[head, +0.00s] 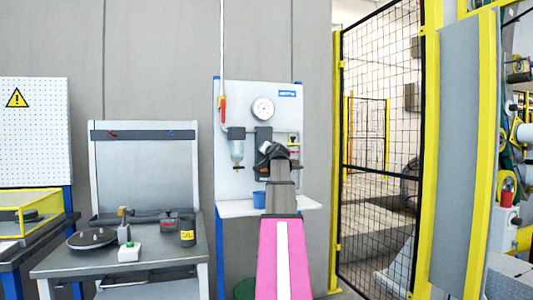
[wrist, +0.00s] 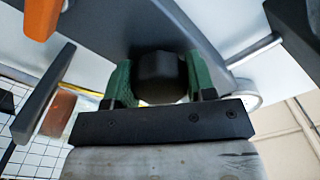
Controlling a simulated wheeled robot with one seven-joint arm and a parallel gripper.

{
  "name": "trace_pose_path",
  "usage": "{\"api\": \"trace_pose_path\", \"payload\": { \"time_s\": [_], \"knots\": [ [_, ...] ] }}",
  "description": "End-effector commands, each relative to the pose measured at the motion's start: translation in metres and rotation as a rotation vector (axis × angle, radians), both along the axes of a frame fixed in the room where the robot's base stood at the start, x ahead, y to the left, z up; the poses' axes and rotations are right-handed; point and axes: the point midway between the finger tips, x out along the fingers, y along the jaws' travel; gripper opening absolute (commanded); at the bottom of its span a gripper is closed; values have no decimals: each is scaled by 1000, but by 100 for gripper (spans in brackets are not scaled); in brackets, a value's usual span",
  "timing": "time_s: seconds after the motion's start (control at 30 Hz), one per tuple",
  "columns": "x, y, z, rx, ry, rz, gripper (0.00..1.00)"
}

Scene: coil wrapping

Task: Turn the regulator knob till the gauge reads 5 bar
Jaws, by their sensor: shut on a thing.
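The round white gauge (head: 262,109) is on the upright panel (head: 205,170) in the head view, above my gripper. Its dial is too small to read. My gripper (head: 273,152) is in front of the regulator (head: 263,134), and it hides the knob in the head view. In the wrist view, the dark knob (wrist: 161,72) sits between the two green finger pads. My gripper is shut on it, with a pad against each side.
A red valve handle (head: 222,109) and a filter bowl (head: 237,152) are left of the regulator. A blue cup (head: 259,198) stands on the shelf (head: 233,209) below. A workbench (head: 110,258) is at left, a mesh fence (head: 378,170) at right.

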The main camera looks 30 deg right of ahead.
Motion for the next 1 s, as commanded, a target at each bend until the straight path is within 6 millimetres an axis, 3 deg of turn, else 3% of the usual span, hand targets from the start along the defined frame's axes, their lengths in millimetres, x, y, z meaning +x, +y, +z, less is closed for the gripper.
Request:
{"api": "trace_pose_path", "payload": {
  "time_s": [0.17, 0.2, 0.27, 0.67, 0.87, 1.0],
  "knots": [
    [0, 0, -1, -2, 1, -1, 27],
    [0, 0, -1, -2, 1, -1, 60],
    [0, 0, -1, -2, 1, -1, 76],
    [-5, 1, -1, -2, 0, 0, 76],
    [-26, 7, -2, -2, 0, 0, 76],
    [-51, 13, -2, -2, -1, -2, 76]
  ]
}}
